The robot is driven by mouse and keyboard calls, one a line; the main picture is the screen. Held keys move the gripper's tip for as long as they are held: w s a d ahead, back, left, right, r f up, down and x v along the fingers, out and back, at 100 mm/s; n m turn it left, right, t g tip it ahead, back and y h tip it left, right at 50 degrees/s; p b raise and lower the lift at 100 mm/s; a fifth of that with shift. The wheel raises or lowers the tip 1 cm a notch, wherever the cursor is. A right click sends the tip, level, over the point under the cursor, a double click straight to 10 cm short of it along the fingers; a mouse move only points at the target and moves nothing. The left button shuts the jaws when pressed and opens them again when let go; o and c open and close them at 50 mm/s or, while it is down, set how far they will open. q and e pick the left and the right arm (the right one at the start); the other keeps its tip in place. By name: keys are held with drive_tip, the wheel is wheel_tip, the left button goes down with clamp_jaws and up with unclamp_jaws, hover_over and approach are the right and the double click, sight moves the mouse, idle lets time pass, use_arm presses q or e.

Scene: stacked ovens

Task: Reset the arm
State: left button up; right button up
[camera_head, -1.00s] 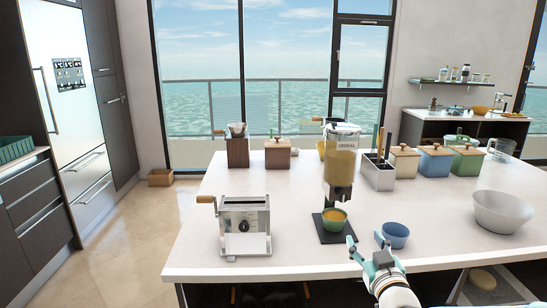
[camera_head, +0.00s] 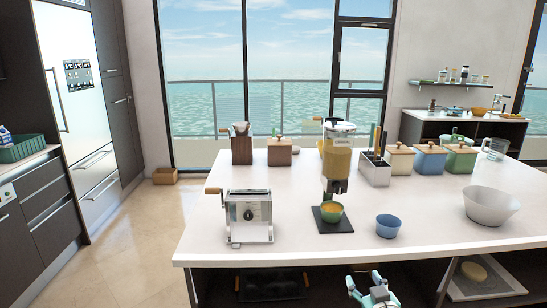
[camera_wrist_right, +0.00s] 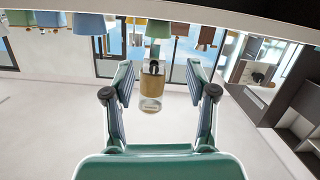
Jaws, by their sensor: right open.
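My right gripper (camera_head: 364,282) shows at the bottom of the head view, in front of the island's front edge and lower than its top. Its two fingers are apart with nothing between them. The right wrist view, which looks upside down, shows the open fingers (camera_wrist_right: 158,92) with the cereal dispenser (camera_wrist_right: 152,85) far beyond them. My left gripper is not in the head view.
The white island top (camera_head: 290,237) carries a cereal dispenser (camera_head: 338,160) over a green bowl (camera_head: 331,212), a blue bowl (camera_head: 388,226), a white bowl (camera_head: 491,206) and a pasta machine (camera_head: 248,217). Open shelves (camera_head: 270,284) lie under the island's front edge.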

drive_tip(key=s+a+f+g+y+p, duration=0.1)
drive_tip(key=s+a+f+g, duration=0.15)
drive_tip(key=s+f, duration=0.55)
drive_tip(key=s+a+f+g, duration=0.2)
drive_tip(key=s+f+g, duration=0.15)
drive_tip(key=f, duration=0.95)
drive_tip(key=s+a+f+m+g, duration=0.1)
drive_tip(key=s+f+g, duration=0.2)
drive_tip(key=s, duration=0.4)
drive_tip(key=s+a+f+m+g+y, duration=0.1)
drive_tip(key=s+a+f+m+g, duration=0.1)
drive_tip(key=s, duration=0.5)
drive_tip(key=s+a+f+m+g+y, duration=0.1)
drive_tip(key=s+a+f+g, duration=0.1)
drive_tip(key=s+f+g, duration=0.2)
drive_tip(key=s, duration=0.3)
drive_tip(key=shift+s+a+p, duration=0.2)
drive_tip(key=shift+s+p, duration=0.1)
